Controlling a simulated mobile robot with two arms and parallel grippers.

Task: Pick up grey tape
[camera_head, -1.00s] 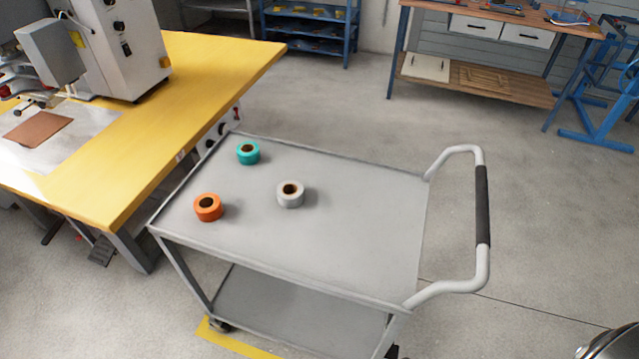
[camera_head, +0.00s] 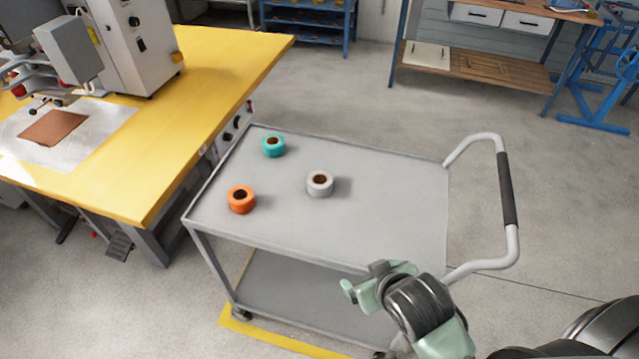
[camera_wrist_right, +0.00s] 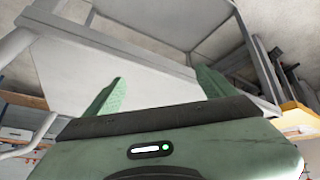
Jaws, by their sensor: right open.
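The grey tape roll (camera_head: 319,184) lies flat on the top tray of the grey cart (camera_head: 400,212), right of the other two rolls. My right gripper (camera_head: 362,279) is in front of the cart's near edge, lower right of the tape and apart from it. In the right wrist view its two green fingers (camera_wrist_right: 160,92) are spread with nothing between them, and the cart's underside and legs show beyond. The tape does not show in the wrist view. My left gripper is not in view.
An orange roll (camera_head: 241,199) and a teal roll (camera_head: 273,145) stand on the same tray. The cart's handle (camera_head: 507,190) rises at the right, near my right arm. A yellow-topped table (camera_head: 190,110) with a machine (camera_head: 135,45) stands at the left.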

